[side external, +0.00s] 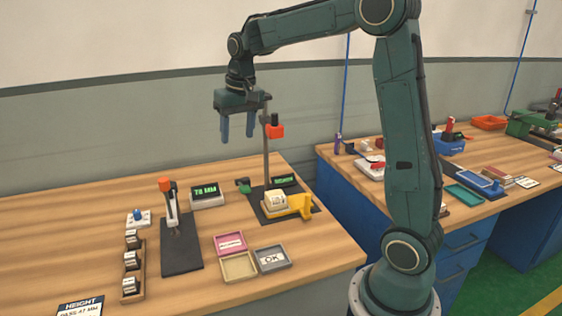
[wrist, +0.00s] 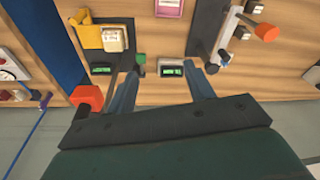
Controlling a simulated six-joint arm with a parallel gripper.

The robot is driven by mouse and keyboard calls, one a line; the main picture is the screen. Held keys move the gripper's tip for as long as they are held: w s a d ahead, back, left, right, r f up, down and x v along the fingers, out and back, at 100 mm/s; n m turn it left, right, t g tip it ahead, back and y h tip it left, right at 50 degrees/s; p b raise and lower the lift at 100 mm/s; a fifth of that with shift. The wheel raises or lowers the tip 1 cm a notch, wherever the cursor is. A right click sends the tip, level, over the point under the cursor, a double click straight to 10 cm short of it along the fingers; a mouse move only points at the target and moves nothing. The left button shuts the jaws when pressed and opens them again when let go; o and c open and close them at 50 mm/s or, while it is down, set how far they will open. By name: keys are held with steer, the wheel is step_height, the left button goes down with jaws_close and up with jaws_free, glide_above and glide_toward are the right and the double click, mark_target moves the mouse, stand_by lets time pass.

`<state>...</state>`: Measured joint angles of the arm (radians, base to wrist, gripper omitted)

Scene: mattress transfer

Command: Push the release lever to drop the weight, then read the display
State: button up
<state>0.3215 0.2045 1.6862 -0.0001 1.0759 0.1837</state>
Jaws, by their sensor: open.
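My gripper (side external: 238,137) is open and empty, fingers down, high above the back of the bench; its fingers also frame the wrist view (wrist: 165,77). An orange-red block (side external: 276,131), seemingly the weight, hangs on a tall post just right of the gripper; it also shows in the wrist view (wrist: 87,97). Below are a beige block (side external: 276,202) in a yellow holder (side external: 300,207) and a small green-lit display (side external: 284,180). A green knob (side external: 243,185), possibly the release lever, is beside the post's base (wrist: 140,58). A second display (side external: 206,191) stands further left.
A dark plate (side external: 181,252) carries an upright orange-topped device (side external: 168,200). Pink (side external: 230,244), beige (side external: 238,267) and grey (side external: 271,259) trays lie in front. A rack of small blocks (side external: 130,275) and a blue-buttoned box (side external: 138,217) are at the left.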

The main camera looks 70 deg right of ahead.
steer(key=w+d+f+m+g, duration=0.1)
steer(key=w+d+f+m, duration=0.1)
steer(key=w+d+f, duration=0.4)
steer(key=m+g, duration=0.1)
glide_above(244, 187)
step_height(244, 187, down, 7)
steer(key=shift+d+r+y, duration=0.15)
steer(key=shift+y, duration=0.15)
step_height(244, 187, down, 14)
steer(key=shift+r, duration=0.1)
